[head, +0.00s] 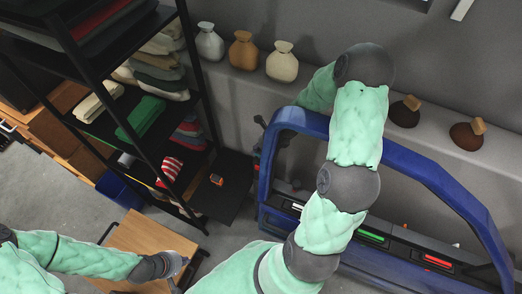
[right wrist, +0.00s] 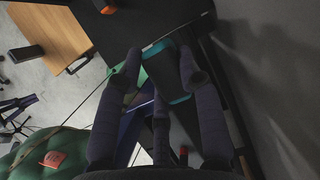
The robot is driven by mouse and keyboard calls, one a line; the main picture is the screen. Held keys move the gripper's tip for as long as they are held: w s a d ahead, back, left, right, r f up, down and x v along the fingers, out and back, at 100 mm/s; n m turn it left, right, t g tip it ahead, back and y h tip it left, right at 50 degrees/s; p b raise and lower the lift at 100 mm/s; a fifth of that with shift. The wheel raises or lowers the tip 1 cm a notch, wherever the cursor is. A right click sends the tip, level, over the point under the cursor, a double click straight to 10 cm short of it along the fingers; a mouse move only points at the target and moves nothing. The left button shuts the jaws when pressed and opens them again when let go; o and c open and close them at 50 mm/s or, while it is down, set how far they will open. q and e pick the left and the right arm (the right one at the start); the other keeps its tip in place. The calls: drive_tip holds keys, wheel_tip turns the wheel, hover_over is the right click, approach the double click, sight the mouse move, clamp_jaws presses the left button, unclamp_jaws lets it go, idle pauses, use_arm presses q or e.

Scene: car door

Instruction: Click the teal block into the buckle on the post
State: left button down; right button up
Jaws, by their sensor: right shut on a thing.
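My right gripper (right wrist: 160,60) is shut on the teal block (right wrist: 180,99), whose teal edges and dark face show between the fingers in the right wrist view. In the head view, the block and most of that gripper are hidden around the blue door frame. A small dark piece with an orange part, seemingly the buckle (head: 216,180), sits on a black top; its orange part (right wrist: 107,8) shows at the top edge of the right wrist view, apart from the block. My left gripper (head: 181,268) is low in the head view, apart from these things; its finger opening is unclear.
The blue car door (head: 437,176) stands at the right, close to my right arm. A black shelf rack (head: 150,152) with folded cloths is at the left. A wooden table (head: 143,246) stands near my left gripper. Vases (head: 243,50) line the back ledge.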

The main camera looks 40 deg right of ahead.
drive_tip(key=shift+f+b, duration=0.9)
drive_tip(key=shift+f, duration=0.1)
drive_tip(key=o, duration=1.2)
drive_tip(key=shift+r, duration=4.95)
